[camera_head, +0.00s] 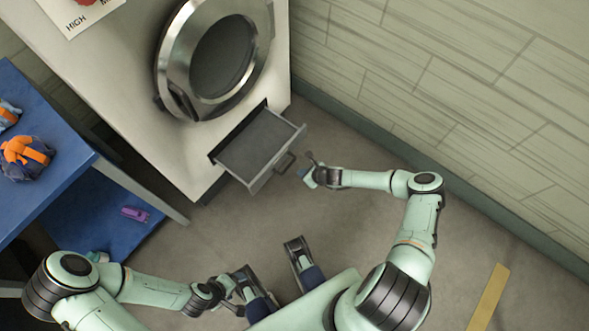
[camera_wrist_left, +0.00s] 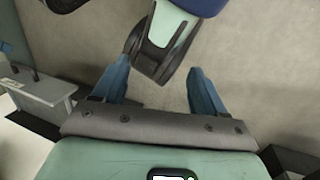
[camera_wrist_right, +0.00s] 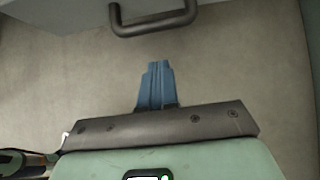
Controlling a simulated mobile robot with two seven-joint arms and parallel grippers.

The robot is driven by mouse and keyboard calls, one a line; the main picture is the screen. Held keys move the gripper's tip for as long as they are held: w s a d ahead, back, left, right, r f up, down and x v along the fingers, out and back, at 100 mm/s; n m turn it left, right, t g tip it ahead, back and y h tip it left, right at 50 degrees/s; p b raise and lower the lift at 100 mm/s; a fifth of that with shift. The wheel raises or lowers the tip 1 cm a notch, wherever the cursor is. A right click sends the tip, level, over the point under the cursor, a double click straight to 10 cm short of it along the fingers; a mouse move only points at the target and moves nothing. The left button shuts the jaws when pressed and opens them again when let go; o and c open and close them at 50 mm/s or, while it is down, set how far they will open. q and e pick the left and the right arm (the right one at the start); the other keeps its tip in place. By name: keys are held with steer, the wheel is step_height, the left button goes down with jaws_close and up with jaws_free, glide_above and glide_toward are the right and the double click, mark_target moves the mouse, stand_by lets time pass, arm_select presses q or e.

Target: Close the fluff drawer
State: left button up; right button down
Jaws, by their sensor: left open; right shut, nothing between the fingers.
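The fluff drawer (camera_head: 262,142) is a grey, shallow, empty tray pulled out from the lower front of the white dryer (camera_head: 160,110). Its bar handle (camera_head: 285,162) sticks out from its front panel. The handle also shows at the top of the right wrist view (camera_wrist_right: 153,22). My right gripper (camera_head: 306,172) is shut and empty, just in front of the handle; its blue fingertips (camera_wrist_right: 157,68) point toward the handle with a gap between. My left gripper (camera_wrist_left: 160,80) is open and empty, low near my base, away from the drawer.
A blue table (camera_head: 50,140) stands at the left, with orange-and-dark bags (camera_head: 25,155) on top and a purple item (camera_head: 135,214) on its lower shelf. A tiled wall (camera_head: 450,90) runs along the right. Floor around the drawer front is clear.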

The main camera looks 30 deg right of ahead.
arm_select(q)
steer(key=shift+w+a+f+t+b, duration=0.2)
steer(key=shift+w+a+f+b, duration=0.1)
steer(key=shift+w+f, duration=0.25)
steer(key=shift+w+a+f+t+b, duration=0.25)
steer(key=shift+w+f, duration=0.1)
steer(key=shift+w, duration=0.25)
arm_select(e)
steer(key=shift+w+a+f, duration=0.15)
steer(key=shift+w+a, duration=0.1)
steer(key=shift+w, duration=0.4)
steer(key=shift+w+a+f, duration=0.15)
steer(key=shift+w+a, duration=0.1)
steer(key=shift+w, duration=0.35)
steer(key=shift+w+a+f, duration=0.15)
steer(key=shift+w+a, duration=0.1)
steer(key=shift+w, duration=0.4)
